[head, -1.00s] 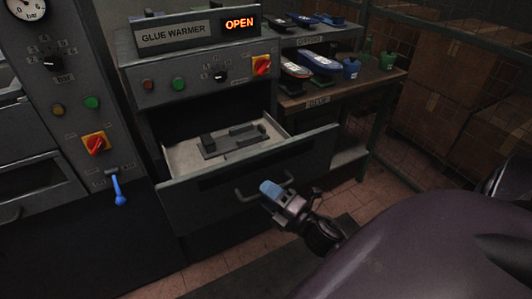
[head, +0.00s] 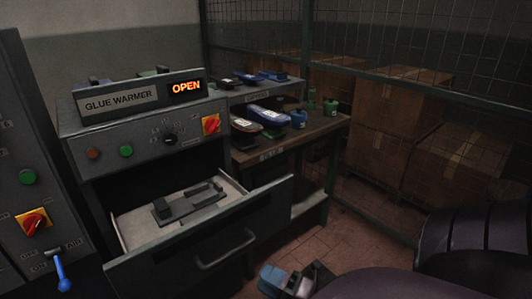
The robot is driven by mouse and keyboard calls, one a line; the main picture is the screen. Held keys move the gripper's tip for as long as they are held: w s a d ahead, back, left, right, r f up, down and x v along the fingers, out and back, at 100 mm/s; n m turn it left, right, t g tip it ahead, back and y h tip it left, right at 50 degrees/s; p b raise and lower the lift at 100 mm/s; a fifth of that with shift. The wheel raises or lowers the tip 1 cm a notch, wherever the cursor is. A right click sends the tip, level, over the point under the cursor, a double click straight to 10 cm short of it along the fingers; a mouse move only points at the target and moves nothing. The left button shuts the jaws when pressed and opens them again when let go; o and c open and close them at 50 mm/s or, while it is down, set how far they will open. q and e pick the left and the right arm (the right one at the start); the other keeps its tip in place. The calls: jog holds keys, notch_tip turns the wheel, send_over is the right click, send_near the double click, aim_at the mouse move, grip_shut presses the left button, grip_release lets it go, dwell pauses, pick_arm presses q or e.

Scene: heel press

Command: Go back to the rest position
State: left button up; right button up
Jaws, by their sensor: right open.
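The glue warmer (head: 120,98) stands at the left with its sign lit OPEN. Its drawer (head: 205,250) is pulled out, and a grey fixture (head: 188,203) lies on the tray inside. My right gripper (head: 280,278) is at the bottom edge of the view, to the right of and below the drawer handle (head: 228,252), and apart from it. It is open, and I see nothing held in it. My left gripper is out of view.
A bench (head: 310,130) with shoe parts and small blue and green bottles stands right of the warmer. Cardboard boxes (head: 395,105) sit behind a wire mesh fence. A panel with a blue lever (head: 62,274) is at the far left. Tiled floor shows between bench and my arm.

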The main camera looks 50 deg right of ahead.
dwell(0.4)
jog(key=d+f+m+g+h, duration=0.35)
jog(key=f+m+h, duration=0.25)
jog(key=m, duration=0.7)
jog(key=s+a+f+m+g+y, duration=0.2)
jog(key=a+f+m+g, duration=0.3)
jog(key=a+f, duration=0.3)
jog(key=shift+s+a+m+y, duration=0.4)
jog(key=shift+a+m, duration=0.5)
jog(key=shift+a, duration=0.2)
